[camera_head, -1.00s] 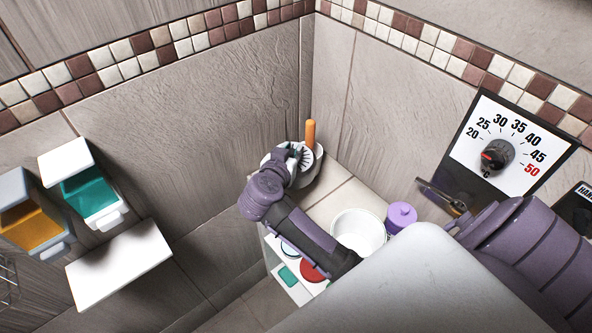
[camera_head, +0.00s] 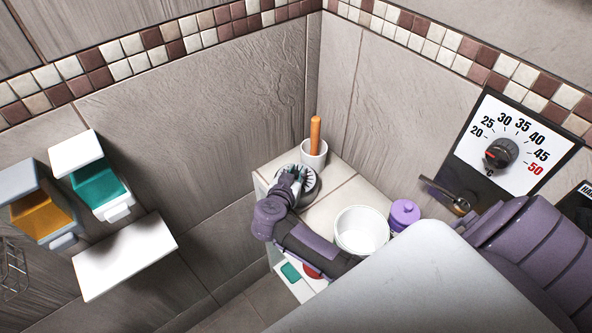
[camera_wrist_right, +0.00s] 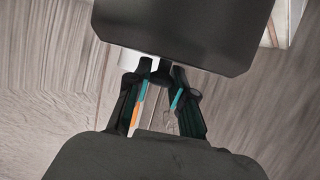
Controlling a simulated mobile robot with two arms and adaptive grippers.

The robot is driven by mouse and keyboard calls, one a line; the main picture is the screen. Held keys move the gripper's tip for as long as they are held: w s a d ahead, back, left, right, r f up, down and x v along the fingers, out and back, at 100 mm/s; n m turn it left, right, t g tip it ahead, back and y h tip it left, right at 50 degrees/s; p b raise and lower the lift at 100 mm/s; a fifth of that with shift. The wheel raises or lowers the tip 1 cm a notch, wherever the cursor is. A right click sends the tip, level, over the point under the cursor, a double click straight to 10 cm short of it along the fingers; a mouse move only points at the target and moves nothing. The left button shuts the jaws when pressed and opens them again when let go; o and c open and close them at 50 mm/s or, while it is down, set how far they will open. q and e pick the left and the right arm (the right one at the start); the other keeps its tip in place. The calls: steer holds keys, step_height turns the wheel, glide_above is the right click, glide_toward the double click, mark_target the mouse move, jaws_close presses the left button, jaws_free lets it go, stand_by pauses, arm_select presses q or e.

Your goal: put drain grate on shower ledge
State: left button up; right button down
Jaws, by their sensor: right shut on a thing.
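The drain grate (camera_head: 309,181) is a round, grey, slotted disc in the head view. The grate is over the back left part of the shower ledge (camera_head: 325,213), a pale tiled top in the corner. I cannot tell whether it touches the tiles. In the right wrist view the fingers (camera_wrist_right: 162,95) are close together and the grate is hard to make out. My left gripper is not in view.
A white cup (camera_head: 314,158) with an orange stick stands close behind the grate. A white tub (camera_head: 361,231) and a purple jar (camera_head: 403,214) stand to the right on the ledge. A white wall shelf (camera_head: 125,257) and dispensers (camera_head: 99,187) are at left. Bare tile lies between grate and tub.

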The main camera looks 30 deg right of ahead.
steer(key=shift+f, duration=0.2)
steer(key=c, duration=1)
jaws_free()
steer(key=shift+r, duration=0.3)
steer(key=b+v, duration=0.1)
steer(key=v, duration=1.1)
steer(key=shift+f, duration=0.1)
